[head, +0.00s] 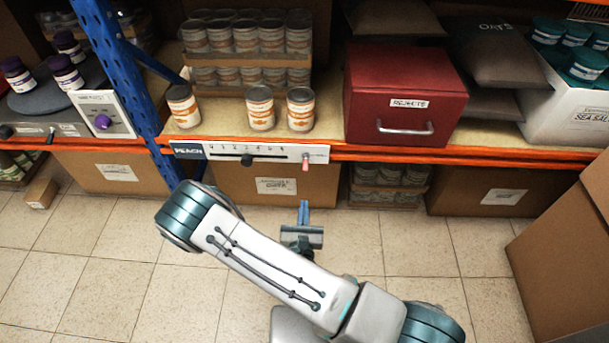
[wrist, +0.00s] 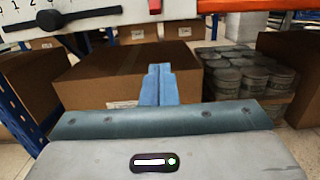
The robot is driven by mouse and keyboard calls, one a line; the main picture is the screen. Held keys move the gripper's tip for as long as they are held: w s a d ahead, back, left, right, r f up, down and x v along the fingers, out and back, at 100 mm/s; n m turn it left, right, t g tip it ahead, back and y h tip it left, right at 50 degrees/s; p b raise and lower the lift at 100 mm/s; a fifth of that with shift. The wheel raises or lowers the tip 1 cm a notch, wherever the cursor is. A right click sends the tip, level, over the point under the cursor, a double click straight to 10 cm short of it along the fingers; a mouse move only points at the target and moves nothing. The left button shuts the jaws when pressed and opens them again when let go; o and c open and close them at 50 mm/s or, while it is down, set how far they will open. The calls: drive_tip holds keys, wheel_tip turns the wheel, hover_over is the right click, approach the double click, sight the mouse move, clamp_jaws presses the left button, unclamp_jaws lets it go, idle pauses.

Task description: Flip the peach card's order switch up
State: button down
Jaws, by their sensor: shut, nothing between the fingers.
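In the wrist view the switch (wrist: 155,6) is partly cut off by the top edge. My gripper (head: 303,206) is shut and empty, with blue fingers together. It is below the switch and apart from it. The fingers also show in the wrist view (wrist: 158,72), under the card.
The black slider knob (head: 247,160) is left of the switch. Jars (head: 300,109) and a red rejects box (head: 400,95) stand on the shelf above. Cardboard boxes (head: 262,187) sit beneath. A blue post (head: 130,90) rises at left. A large carton (head: 570,260) stands at right.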

sight(305, 165)
drive_tip(key=shift+a+f, duration=0.1)
drive_tip(key=shift+f, duration=0.05)
drive_tip(key=w+r+b, duration=0.4)
drive_tip(key=w, duration=0.4)
drive_tip(key=shift+w+r, duration=0.15)
drive_tip(key=shift+r, duration=0.15)
idle(0.3)
